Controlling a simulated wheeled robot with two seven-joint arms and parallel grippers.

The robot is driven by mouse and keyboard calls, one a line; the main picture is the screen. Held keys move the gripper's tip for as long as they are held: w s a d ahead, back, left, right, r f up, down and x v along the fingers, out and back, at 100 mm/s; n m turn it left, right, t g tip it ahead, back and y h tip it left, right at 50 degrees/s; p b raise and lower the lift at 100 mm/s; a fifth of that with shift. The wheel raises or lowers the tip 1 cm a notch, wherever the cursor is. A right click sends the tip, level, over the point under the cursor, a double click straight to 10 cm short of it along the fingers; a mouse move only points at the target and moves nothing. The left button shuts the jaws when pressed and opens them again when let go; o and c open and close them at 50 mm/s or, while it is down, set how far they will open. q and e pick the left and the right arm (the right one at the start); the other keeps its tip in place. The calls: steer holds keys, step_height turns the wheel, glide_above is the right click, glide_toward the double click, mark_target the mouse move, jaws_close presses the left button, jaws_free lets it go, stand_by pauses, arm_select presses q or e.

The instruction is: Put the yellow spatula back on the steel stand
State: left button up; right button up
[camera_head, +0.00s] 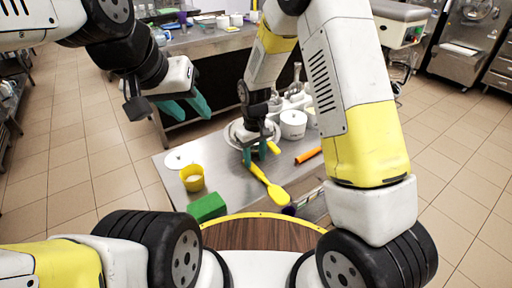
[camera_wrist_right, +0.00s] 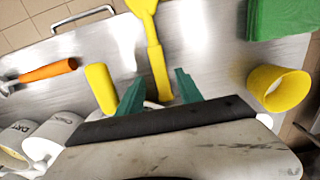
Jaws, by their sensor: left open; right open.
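The yellow spatula (camera_head: 271,185) lies on the steel table with its spoon-shaped head toward me. In the right wrist view the spatula (camera_wrist_right: 157,62) runs down between the green fingers, its lower end partly hidden. My right gripper (camera_head: 254,157) is open, low over the table at the spatula's handle end; its fingers also show in the right wrist view (camera_wrist_right: 160,90). I cannot tell whether they touch the handle. My left gripper (camera_head: 188,108) is open and empty, raised left of the table. I cannot clearly make out the steel stand; the right arm covers part of the table behind.
On the steel table (camera_head: 228,177) are a yellow cup (camera_head: 192,178), a green block (camera_head: 207,207), a white disc (camera_head: 178,160), an orange-handled tool (camera_head: 308,155) and a white canister (camera_head: 293,124). Another yellow handle (camera_wrist_right: 101,88) is close beside the right gripper.

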steer(key=s+d+r+m+t+y, duration=0.1)
steer(key=d+r, duration=0.2)
steer(key=r, duration=0.6)
steer(key=s+d+r+m, duration=0.1)
steer(key=s+d+r, duration=0.15)
steer(key=r, duration=0.75)
steer(key=s+d+r+m+t, duration=0.2)
steer(key=s+d+r, duration=0.3)
steer(key=s, duration=0.2)
steer(key=s+d+r+m+t+y, duration=0.1)
steer(key=s+d+r+m+t, duration=0.1)
steer(key=s+d+r, duration=0.3)
steer(key=s+t, duration=0.1)
steer(key=s, duration=0.2)
steer(key=shift+s+d+r+m, duration=0.25)
steer(key=shift+d+r+m, duration=0.05)
steer(key=shift+d+r, duration=0.1)
steer(key=shift+d, duration=0.15)
